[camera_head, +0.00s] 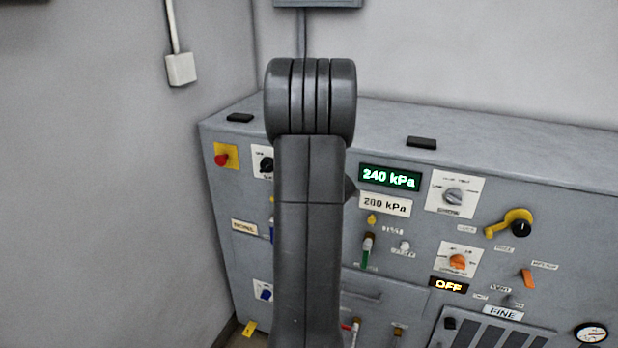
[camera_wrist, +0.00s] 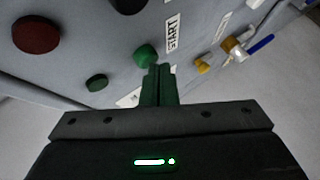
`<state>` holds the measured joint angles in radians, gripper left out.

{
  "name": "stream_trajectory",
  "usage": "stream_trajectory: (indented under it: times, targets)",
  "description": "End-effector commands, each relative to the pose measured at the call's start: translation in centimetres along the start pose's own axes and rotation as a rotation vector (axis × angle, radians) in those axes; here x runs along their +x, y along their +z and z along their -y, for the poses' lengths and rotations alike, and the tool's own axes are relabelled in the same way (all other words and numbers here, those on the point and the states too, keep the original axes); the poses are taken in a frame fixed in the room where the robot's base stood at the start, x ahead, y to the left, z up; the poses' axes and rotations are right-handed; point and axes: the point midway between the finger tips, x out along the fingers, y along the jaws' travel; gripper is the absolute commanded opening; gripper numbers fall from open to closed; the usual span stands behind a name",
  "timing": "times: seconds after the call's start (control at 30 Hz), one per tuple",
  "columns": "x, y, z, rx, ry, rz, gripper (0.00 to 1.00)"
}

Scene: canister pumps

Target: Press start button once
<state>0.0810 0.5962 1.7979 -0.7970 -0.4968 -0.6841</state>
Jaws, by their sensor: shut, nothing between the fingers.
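In the wrist view a green start button (camera_wrist: 145,55) sits on the grey panel beside a white label reading START (camera_wrist: 173,33). My gripper (camera_wrist: 158,70) is shut and empty, its dark green fingers together. The fingertips are right at the lower right edge of the button in the picture. I cannot tell whether they touch it or whether it is pressed in. In the head view my arm hides the gripper and the start button.
In the wrist view a red knob (camera_wrist: 36,34), a dark green round piece (camera_wrist: 97,82), a black knob (camera_wrist: 128,4) and a yellow fitting (camera_wrist: 202,65) are nearby. The head view shows the grey cabinet (camera_head: 480,130), a 240 kPa display (camera_head: 390,178) and an OFF display (camera_head: 449,285).

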Motion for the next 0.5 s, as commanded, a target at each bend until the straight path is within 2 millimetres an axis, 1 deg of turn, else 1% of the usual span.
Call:
stream_trajectory:
  times: [0.5]
  targets:
    - [0.37, 0.3, -0.3, 0.0, 0.0, 0.0, 0.0]
